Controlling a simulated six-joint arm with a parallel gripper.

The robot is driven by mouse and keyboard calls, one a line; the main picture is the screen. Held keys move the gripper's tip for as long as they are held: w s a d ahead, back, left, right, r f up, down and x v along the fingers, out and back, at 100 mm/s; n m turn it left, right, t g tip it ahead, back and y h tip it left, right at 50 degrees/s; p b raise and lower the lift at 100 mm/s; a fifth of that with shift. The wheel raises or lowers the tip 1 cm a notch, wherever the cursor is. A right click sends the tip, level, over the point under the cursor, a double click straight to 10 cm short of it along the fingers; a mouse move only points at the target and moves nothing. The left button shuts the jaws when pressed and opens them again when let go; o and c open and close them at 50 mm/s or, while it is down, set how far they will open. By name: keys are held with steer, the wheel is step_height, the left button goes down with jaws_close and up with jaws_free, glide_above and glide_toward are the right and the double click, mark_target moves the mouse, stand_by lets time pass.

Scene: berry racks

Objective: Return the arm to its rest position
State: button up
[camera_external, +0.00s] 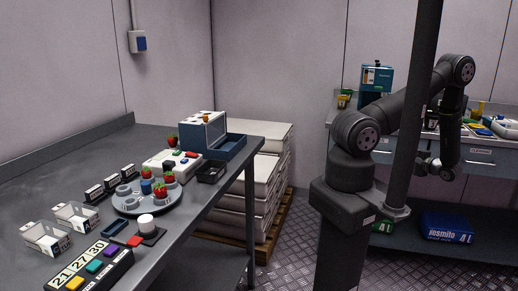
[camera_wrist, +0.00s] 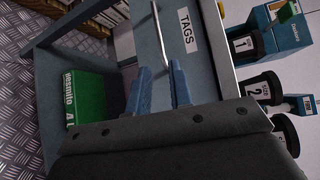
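My arm stands at the right in the external view, bent over at the elbow, with its wrist hanging down in front of the back workbench (camera_external: 400,148). My gripper (camera_external: 447,172) is small and dark there, so its fingers are hard to make out. In the wrist view my gripper (camera_wrist: 160,68) shows two blue fingers, parallel and apart, with nothing held between them. Beyond the fingertips is a drawer front with a "TAGS" label (camera_wrist: 187,30) and a metal handle (camera_wrist: 160,35). I cannot tell the exact gap between the fingertips and the handle.
A dark post (camera_external: 410,130) stands in front of my arm in the external view. A blue box (camera_external: 447,228) sits on the low shelf; a green-sided box (camera_wrist: 85,100) shows in the wrist view. The left table (camera_external: 50,185) holds strawberries on a round rack (camera_external: 130,208), punnets and coloured buttons.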

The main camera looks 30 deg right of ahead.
steer(key=w, duration=0.5)
steer(key=w+f, duration=0.1)
steer(key=w, duration=0.4)
steer(key=w+f, duration=0.1)
steer(key=w, duration=0.4)
steer(key=shift+w+a+f, duration=0.15)
steer(key=shift+w, duration=0.15)
steer(key=s+a, duration=2.2)
steer(key=shift+a, duration=0.15)
steer(key=shift+s, duration=0.1)
